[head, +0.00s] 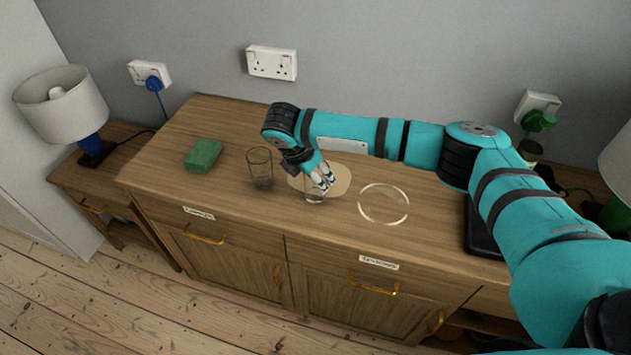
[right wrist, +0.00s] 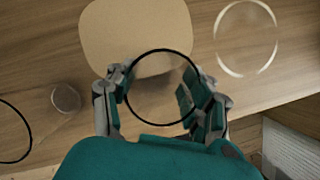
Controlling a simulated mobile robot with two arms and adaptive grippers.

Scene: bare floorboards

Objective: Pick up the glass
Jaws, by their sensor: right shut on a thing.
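My right gripper (head: 321,179) reaches down over the wooden cabinet and is shut on a clear glass (head: 315,198) at the near edge of the tan round mat. The gripper's fingers partly hide this glass in the head view. In the right wrist view the dark round rim of the held glass (right wrist: 162,51) shows between the two fingers (right wrist: 160,100). A second tinted glass (head: 260,168) stands upright on the cabinet to the left, apart from the gripper. Its base (right wrist: 66,98) shows at the left of the right wrist view. My left gripper is not in view.
A tan mat (head: 341,178) and a clear round plate (head: 383,204) lie on the cabinet top (head: 225,124). A green block (head: 203,155) lies at the left. A lamp (head: 62,105) stands on a lower table at far left. A dark flat object (head: 480,232) lies at right.

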